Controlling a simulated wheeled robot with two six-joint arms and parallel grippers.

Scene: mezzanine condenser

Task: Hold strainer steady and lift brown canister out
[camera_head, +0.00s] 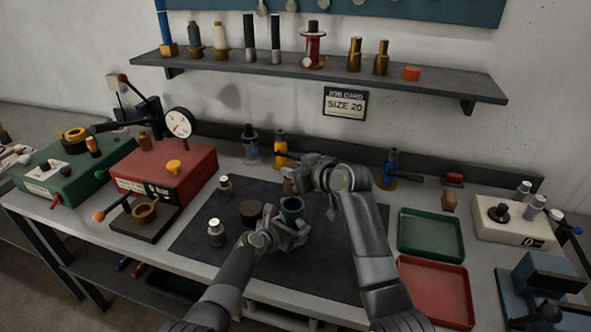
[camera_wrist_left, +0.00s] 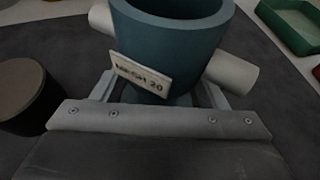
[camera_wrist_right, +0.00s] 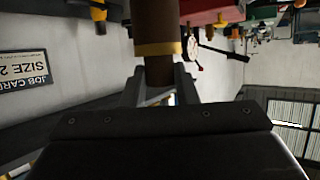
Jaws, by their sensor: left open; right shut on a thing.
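The strainer (camera_head: 291,206) is a teal cup with grey side pipes, standing upright on the dark mat; its tag reads MESH 20 in the left wrist view (camera_wrist_left: 185,40). My left gripper (camera_head: 290,232) is open, low at the near side of the strainer, with its fingers partly hidden behind the tag and pipes. My right gripper (camera_head: 296,180) is shut on the brown canister (camera_wrist_right: 155,40), which has yellow bands. In the head view the canister shows small, just above or behind the strainer's rim, partly covered by the gripper.
A dark round-topped piece (camera_head: 252,210) stands left of the strainer, close to my left gripper. Two small metal-topped jars stand farther left on the mat (camera_head: 200,240). A green tray (camera_head: 430,232) and a red tray (camera_head: 437,290) lie right. A red gauge unit (camera_head: 170,170) stands left.

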